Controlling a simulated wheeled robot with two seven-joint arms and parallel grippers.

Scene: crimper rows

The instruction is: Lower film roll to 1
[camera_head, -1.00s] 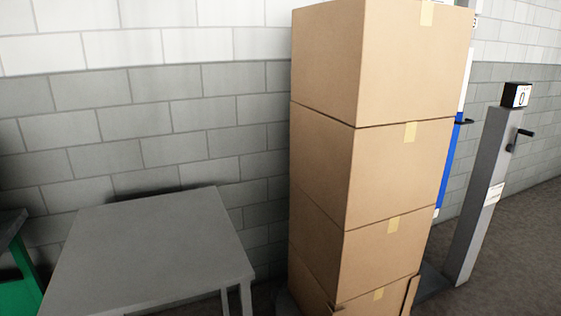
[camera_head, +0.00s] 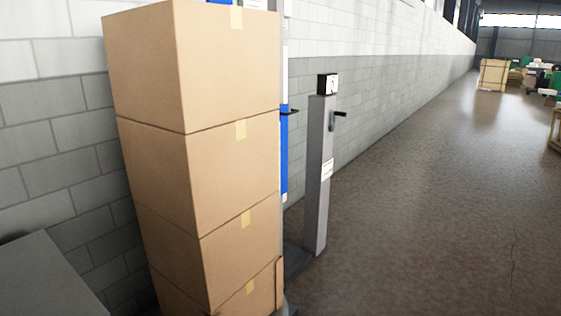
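A tall blue and white mast (camera_head: 284,150) stands behind the stack of boxes and is mostly hidden by it. A grey post (camera_head: 318,175) stands to its right, with a dark crank handle (camera_head: 339,115) on its side and a small display box (camera_head: 327,85) on top. The marking on the display is too small to read surely now. A white label (camera_head: 326,169) is on the post. A dark base (camera_head: 295,258) lies at the foot of the mast and post. I cannot make out the film roll. Neither of my grippers shows.
Several brown taped cardboard boxes (camera_head: 190,165) are stacked high in front of the mast. A grey table (camera_head: 45,280) stands at the lower left by the block wall (camera_head: 60,120). Open floor (camera_head: 430,220) lies to the right, with a wooden crate (camera_head: 493,74) far off.

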